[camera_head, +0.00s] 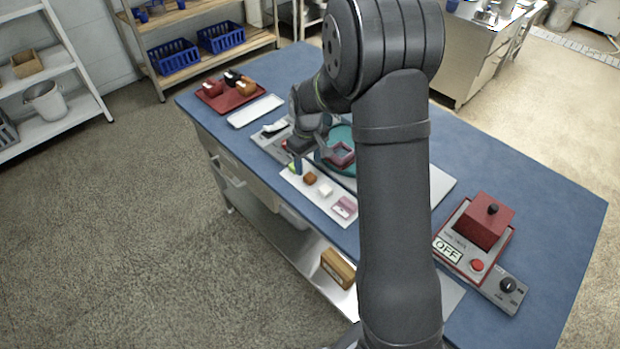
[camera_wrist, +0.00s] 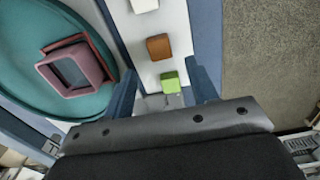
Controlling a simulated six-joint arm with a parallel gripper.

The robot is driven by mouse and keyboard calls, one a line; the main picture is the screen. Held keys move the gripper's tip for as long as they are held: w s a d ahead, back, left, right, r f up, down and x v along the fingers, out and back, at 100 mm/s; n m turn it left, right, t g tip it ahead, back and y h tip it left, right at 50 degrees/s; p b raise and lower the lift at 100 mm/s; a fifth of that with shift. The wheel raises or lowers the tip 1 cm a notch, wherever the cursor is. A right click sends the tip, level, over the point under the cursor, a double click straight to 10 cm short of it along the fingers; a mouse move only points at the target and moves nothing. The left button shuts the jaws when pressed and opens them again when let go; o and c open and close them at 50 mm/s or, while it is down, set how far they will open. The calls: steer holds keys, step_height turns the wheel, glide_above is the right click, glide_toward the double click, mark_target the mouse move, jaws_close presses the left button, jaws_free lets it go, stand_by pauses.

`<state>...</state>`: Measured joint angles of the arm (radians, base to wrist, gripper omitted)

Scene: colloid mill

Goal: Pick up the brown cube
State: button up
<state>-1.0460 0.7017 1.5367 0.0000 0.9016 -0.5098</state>
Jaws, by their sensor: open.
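The brown cube (camera_head: 310,178) sits on a long white tray (camera_head: 290,178), between a white cube (camera_head: 325,190) and a green cube (camera_head: 293,168). In the wrist view the brown cube (camera_wrist: 159,47) lies just beyond my fingertips. The green cube (camera_wrist: 170,81) shows between my two fingers in that view; whether they surround it or hover above it, I cannot tell. My gripper (camera_wrist: 163,70) is open and holds nothing visible. In the head view my gripper (camera_head: 308,160) is above the tray's far end, partly hiding the green cube.
A teal round dish (camera_wrist: 30,85) with a pink square frame (camera_wrist: 75,70) lies beside the tray. A pink block (camera_head: 344,207) is at the tray's near end. A red box and OFF switch panel (camera_head: 482,222) stand at right. A red tray (camera_head: 228,101) is at the back left.

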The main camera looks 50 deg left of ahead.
mark_target(308, 175)
step_height(308, 175, down, 4)
steer(key=shift+s+d+f, duration=0.1)
steer(key=shift+f, duration=0.1)
steer(key=c, duration=1)
steer(key=shift+r, duration=0.1)
steer(key=shift+c, duration=0.2)
